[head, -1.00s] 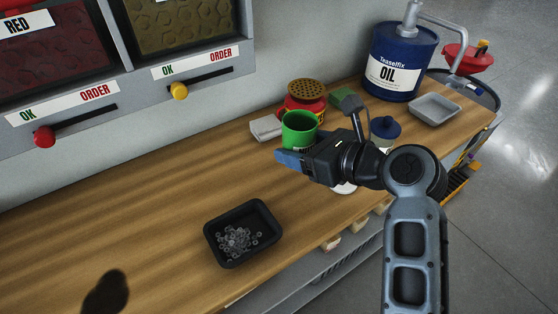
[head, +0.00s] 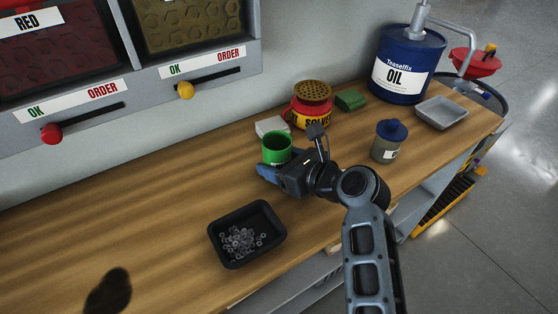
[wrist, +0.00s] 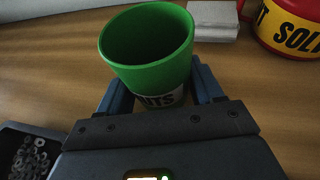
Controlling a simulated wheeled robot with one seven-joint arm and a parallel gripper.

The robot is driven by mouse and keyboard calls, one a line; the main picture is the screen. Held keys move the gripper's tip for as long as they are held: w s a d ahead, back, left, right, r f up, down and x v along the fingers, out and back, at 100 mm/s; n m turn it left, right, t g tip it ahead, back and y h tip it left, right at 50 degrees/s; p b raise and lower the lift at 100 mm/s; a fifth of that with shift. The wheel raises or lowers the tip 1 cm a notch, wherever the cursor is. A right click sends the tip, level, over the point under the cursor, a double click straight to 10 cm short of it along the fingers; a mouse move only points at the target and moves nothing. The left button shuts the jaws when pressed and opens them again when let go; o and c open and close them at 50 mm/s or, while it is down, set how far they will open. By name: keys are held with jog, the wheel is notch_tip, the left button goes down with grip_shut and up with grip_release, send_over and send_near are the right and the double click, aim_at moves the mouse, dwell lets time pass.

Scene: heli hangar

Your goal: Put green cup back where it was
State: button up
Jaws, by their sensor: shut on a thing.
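The green cup (head: 276,147) is upright over the wooden bench, and it also shows in the wrist view (wrist: 148,50). It has a white label with dark letters ending in "UTS", partly hidden by my gripper. The cup looks empty inside. My gripper (head: 270,171) is shut on the cup, with its blue fingers on either side of it in the wrist view (wrist: 165,92). I cannot tell whether the cup's base touches the bench.
A black tray of metal nuts (head: 219,241) sits in front. A red and yellow solvent can (head: 312,112), a light grey block (head: 271,125) and a green block (head: 351,100) stand behind. A lidded jar (head: 387,146), oil drum (head: 406,70) and grey tray (head: 441,112) are right. The bench's left is clear.

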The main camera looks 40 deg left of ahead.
jog(key=shift+f, duration=0.15)
jog(key=o, duration=1.2)
jog(key=shift+c, duration=0.2)
jog(key=shift+r, duration=0.2)
jog(key=v, duration=1.2)
jog(key=shift+w, duration=0.1)
